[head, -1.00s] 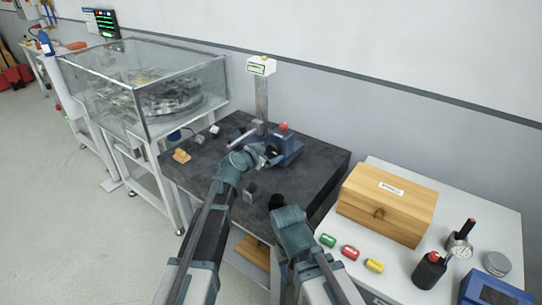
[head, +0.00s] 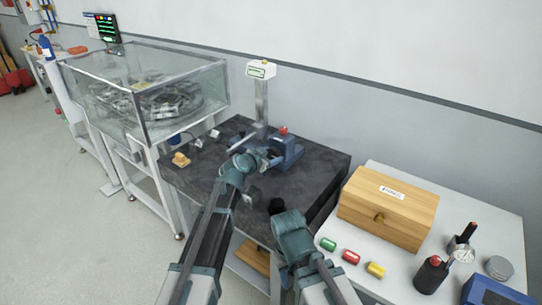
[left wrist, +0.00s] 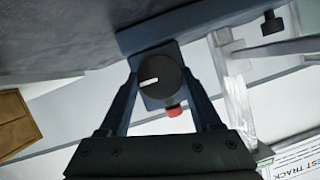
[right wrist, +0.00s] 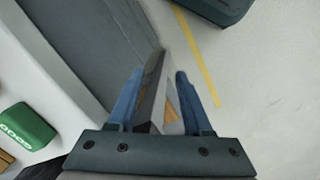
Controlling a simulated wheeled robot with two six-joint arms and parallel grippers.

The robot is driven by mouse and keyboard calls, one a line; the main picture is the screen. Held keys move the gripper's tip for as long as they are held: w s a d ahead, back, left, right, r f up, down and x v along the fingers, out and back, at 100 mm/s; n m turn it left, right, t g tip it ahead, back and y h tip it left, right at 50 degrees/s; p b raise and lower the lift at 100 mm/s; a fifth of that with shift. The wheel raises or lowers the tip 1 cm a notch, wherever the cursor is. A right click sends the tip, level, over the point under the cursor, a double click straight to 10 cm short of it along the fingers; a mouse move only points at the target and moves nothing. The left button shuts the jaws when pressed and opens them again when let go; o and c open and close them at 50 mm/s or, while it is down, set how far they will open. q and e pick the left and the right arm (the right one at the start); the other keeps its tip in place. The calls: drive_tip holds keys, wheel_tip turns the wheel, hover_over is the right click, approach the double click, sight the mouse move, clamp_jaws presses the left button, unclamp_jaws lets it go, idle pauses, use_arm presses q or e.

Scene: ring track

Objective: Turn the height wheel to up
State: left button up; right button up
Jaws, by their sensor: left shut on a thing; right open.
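The height wheel is a round black knob (left wrist: 160,80) with a white mark pointing left in the left wrist view. It sits on the blue base (head: 287,151) of a gauge stand on the dark stone table. My left gripper (head: 268,158) is shut on the knob; its two blue fingers (left wrist: 160,82) lie on either side of it. The gripper hides the knob in the head view. The stand's column (head: 261,103) carries a display head (head: 261,70). A red button (head: 283,130) tops the base. My right gripper (head: 277,206) is open and empty at the table's front edge.
A pale bar (head: 243,143) lies left of the column. Small parts and a wooden block (head: 181,160) lie on the stone table (head: 320,175). A glass-cased machine (head: 150,90) stands left. A white table (head: 450,200) with a wooden box (head: 387,205) stands right.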

idle(0.3)
use_arm(q)
drive_tip(key=shift+w+a+n+g+h, duration=0.1)
drive_tip(key=shift+n+g+h, duration=0.4)
drive_tip(key=shift+n+h, duration=0.5)
drive_tip(key=n+g+h, duration=0.1)
drive_tip(key=n, duration=0.2)
drive_tip(key=shift+a+f+b, duration=0.1)
drive_tip(key=shift+f+b, duration=0.05)
drive_tip(key=shift+b, duration=0.2)
drive_tip(key=n+h+b, duration=0.1)
drive_tip(key=n+b, duration=0.1)
drive_tip(key=n, duration=0.1)
drive_tip(key=shift+w+a+f+g+h, duration=0.1)
drive_tip(key=shift+f+g+h, duration=0.1)
drive_tip(key=shift+g+h, duration=0.15)
drive_tip(key=shift+n+h+b, duration=1.05)
drive_tip(key=shift+n+b, duration=0.2)
drive_tip(key=shift+n, duration=0.45)
drive_tip(key=shift+r, duration=0.1)
drive_tip(key=o, duration=1.4)
drive_tip(key=shift+c, duration=0.2)
